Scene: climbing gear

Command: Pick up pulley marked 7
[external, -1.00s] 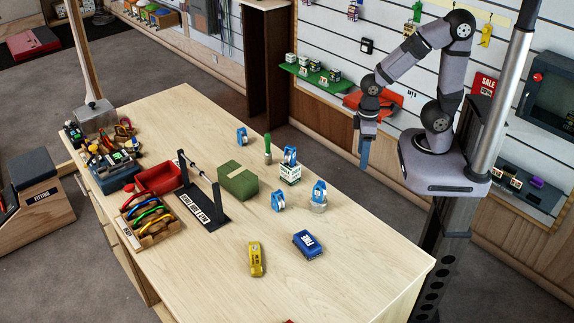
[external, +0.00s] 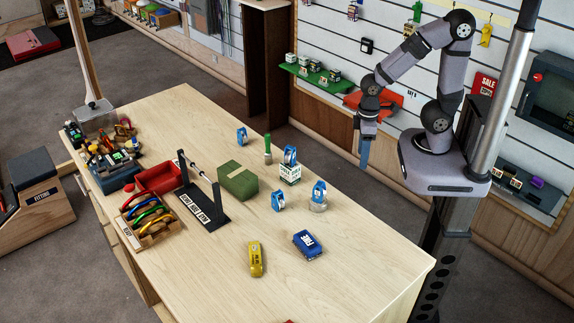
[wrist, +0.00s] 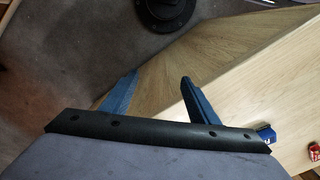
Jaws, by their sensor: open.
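Several blue pulleys are on the wooden bench in the external view; the numbers on them are too small to read. One pulley (external: 242,136) stands at the back. Another pulley (external: 290,155) is on top of a small white-and-green box (external: 290,174). A third pulley (external: 278,201) stands on the bench top. Another pulley (external: 319,191) rests on a clear round stand (external: 317,205). My gripper (external: 364,165) hangs to the right of them, above and past the bench edge. In the wrist view my gripper (wrist: 158,88) has its two blue fingers apart with nothing between them.
A green block (external: 238,180), a black rack (external: 203,205), a red bin (external: 158,178) and a tray of carabiners (external: 150,220) fill the left. A green-handled tool (external: 267,149) stands near the boxed pulley. A yellow item (external: 255,259) and blue packet (external: 307,244) lie in front. The bench's right end is clear.

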